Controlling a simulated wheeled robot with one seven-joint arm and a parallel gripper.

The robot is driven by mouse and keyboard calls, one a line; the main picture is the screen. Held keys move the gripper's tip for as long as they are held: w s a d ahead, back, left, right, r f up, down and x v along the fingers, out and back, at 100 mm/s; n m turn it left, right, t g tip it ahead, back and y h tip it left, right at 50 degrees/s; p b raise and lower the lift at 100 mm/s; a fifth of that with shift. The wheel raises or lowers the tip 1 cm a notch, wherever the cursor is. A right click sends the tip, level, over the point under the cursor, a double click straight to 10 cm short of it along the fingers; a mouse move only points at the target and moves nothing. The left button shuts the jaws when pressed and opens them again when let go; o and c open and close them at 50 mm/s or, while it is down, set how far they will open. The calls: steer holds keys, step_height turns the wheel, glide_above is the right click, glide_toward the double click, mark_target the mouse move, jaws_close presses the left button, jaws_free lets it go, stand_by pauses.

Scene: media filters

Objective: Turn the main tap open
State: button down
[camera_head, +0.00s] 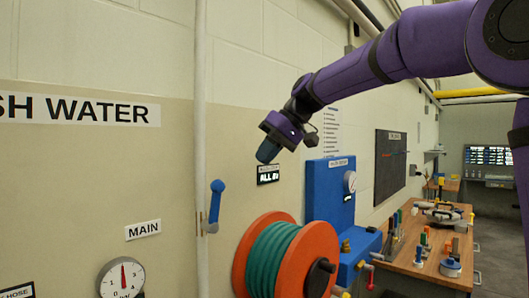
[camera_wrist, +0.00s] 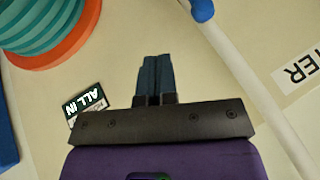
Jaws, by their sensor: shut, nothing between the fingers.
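The main tap shows in the head view as a blue lever (camera_head: 216,203) on a white vertical pipe (camera_head: 201,130), beside a "MAIN" label (camera_head: 143,229). The lever stands nearly upright, roughly along the pipe, its knob end at the top. In the wrist view only a blue end of the lever (camera_wrist: 203,10) shows at the top edge, by the white pipe (camera_wrist: 250,85). My gripper (camera_head: 267,152) is above and to the right of the lever in the head view, apart from it. Its dark blue fingers (camera_wrist: 154,62) are together and empty.
An orange reel with green hose (camera_head: 275,262) stands below and right of the tap. A blue panel (camera_head: 330,190) with a gauge (camera_head: 350,181) is behind it. A cluttered workbench (camera_head: 405,258) is at right.

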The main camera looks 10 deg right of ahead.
steer(key=a+f, duration=0.5)
steer(key=a, duration=0.2)
steer(key=shift+s+a+f, duration=0.2)
steer(key=shift+s+a, duration=0.05)
steer(key=shift+s+a+r+t+h, duration=0.15)
steer(key=shift+s+a+r+h, duration=0.15)
steer(key=shift+a, duration=0.2)
steer(key=shift+s+a+r+t+h, duration=0.15)
steer(key=shift+s+a+h, duration=0.2)
steer(key=shift+a, duration=0.1)
